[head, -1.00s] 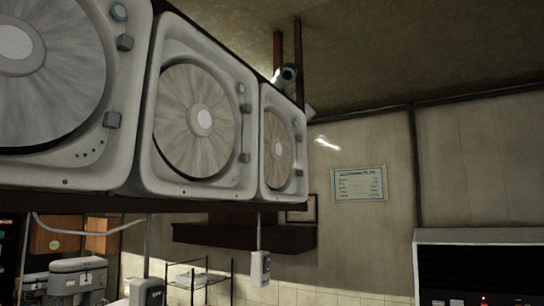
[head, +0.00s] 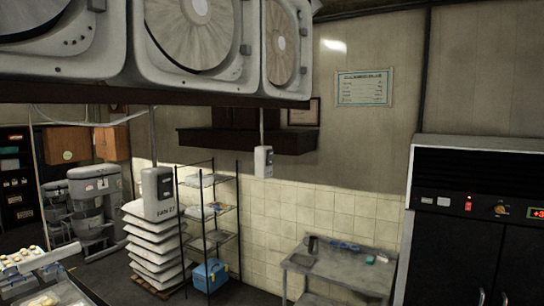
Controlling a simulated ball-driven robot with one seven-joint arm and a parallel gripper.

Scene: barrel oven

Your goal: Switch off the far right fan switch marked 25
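Two grey switch boxes hang on thin conduits below the row of fans. The right one (head: 263,161) is small and farther off, in front of the tiled wall; its marking is too small to read. The left one (head: 157,190) is nearer and larger, with dark lettering that seems to start with FAN; its number is not clear. The switch positions cannot be made out. The fans, in pale square housings, include a right one (head: 280,42), a middle one (head: 205,36) and a left one (head: 50,28). My gripper is not in view.
A wire shelf rack (head: 208,225), stacked white sacks (head: 155,245) and a blue toolbox (head: 210,275) stand below the boxes. A metal table (head: 340,272) stands right of them, beside a dark cabinet (head: 465,215). Trays (head: 30,262) are at lower left.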

